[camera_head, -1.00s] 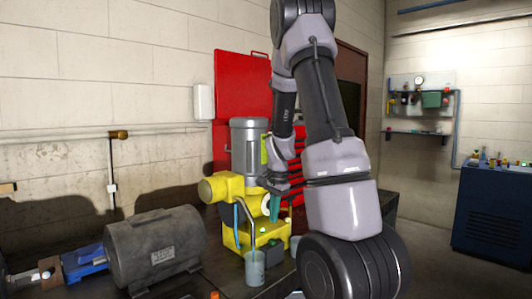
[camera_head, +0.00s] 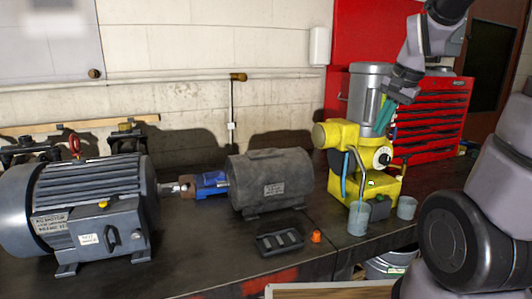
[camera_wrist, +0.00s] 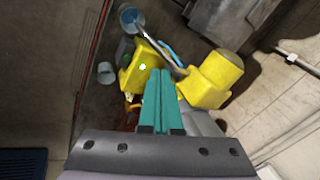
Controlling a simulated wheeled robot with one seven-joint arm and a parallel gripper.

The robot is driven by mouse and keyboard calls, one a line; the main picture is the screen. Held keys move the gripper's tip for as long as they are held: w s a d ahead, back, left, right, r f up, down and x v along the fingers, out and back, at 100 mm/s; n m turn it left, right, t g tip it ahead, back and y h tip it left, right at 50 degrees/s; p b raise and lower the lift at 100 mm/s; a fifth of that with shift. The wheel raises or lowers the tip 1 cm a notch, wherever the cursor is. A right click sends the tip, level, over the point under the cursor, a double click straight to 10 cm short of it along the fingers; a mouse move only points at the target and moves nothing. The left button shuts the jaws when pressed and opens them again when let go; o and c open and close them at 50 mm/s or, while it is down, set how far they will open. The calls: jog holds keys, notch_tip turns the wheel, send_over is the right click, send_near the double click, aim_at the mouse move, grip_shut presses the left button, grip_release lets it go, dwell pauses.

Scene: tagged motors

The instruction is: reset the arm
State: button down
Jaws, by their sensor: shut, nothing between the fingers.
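My gripper (camera_head: 384,115) has teal fingers and is in front of the grey top of the yellow machine (camera_head: 343,134) in the head view. In the wrist view the two teal fingers (camera_wrist: 164,100) lie side by side, shut, with nothing between them. My arm comes in from the upper right of the head view.
A dark grey motor (camera_head: 270,183) and a larger blue-grey motor (camera_head: 85,208) stand on the dark bench (camera_head: 190,255). Cups (camera_head: 359,219), a black tray (camera_head: 280,243) and an orange cap (camera_head: 316,237) sit near the front edge. A red tool chest (camera_head: 432,115) stands behind.

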jog(key=s+a+r+n+t, duration=0.3)
jog(key=s+a+r+n, duration=0.2)
jog(key=s+r, duration=0.3)
jog(key=s, duration=0.4)
jog(key=shift+s+a, duration=0.2)
dwell(6.6)
